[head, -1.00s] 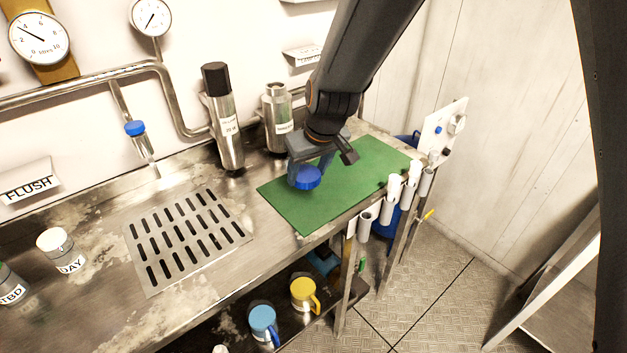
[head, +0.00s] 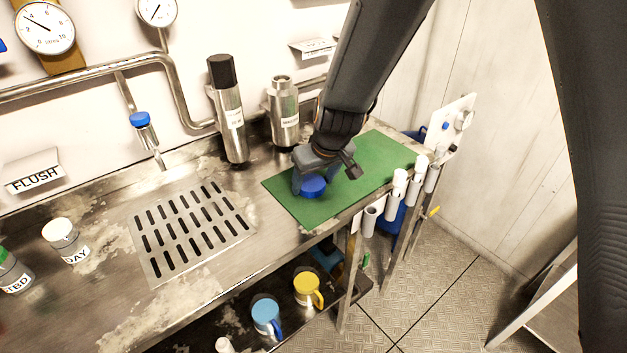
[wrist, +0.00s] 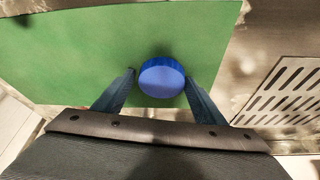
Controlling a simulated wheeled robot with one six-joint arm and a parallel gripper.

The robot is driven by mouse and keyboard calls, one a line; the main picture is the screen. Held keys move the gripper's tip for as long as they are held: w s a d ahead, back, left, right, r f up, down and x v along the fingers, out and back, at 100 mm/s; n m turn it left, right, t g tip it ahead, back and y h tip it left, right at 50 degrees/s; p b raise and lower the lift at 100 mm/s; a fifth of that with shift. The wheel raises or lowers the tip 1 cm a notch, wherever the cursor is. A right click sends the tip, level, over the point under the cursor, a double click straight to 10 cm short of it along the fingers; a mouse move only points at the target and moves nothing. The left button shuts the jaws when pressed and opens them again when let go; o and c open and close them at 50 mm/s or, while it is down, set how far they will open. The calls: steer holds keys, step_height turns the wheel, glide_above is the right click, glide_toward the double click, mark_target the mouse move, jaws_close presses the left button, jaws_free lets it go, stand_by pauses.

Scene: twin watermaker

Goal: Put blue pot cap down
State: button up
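The blue pot cap (head: 313,187) is a round blue disc low over the near left part of the green mat (head: 375,155). I cannot tell for sure whether it touches the mat. In the wrist view the cap (wrist: 161,78) sits between the two fingertips, with the green mat (wrist: 70,50) behind it.
A slotted drain plate (head: 190,232) lies left of the mat. A black-topped steel cylinder (head: 230,115) and a shorter steel bottle (head: 284,112) stand behind. White tubes (head: 399,185) line the front edge. Blue (head: 265,315) and yellow (head: 306,287) mugs sit below. Much of the mat is clear.

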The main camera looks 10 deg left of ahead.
steer(key=shift+s+a+f, duration=0.1)
steer(key=shift+s, duration=0.1)
steer(key=shift+r, duration=0.5)
steer(key=b+v, duration=0.1)
steer(key=v, duration=1)
steer(key=shift+r, duration=0.25)
steer(key=s+d+f+m+h, duration=0.1)
steer(key=s+d, duration=0.3)
steer(key=d, duration=0.5)
steer(key=s+d+f+m+g+h, duration=0.1)
steer(key=s+d+f+m, duration=0.2)
steer(key=d, duration=0.7)
steer(key=s+d+f+m+g, duration=0.1)
steer(key=s+d, duration=0.4)
steer(key=d, duration=0.5)
steer(key=f+m, duration=0.1)
steer(key=m, duration=0.1)
steer(key=shift+m+h, duration=0.4)
steer(key=shift+d, duration=0.1)
steer(key=shift+c, duration=0.3)
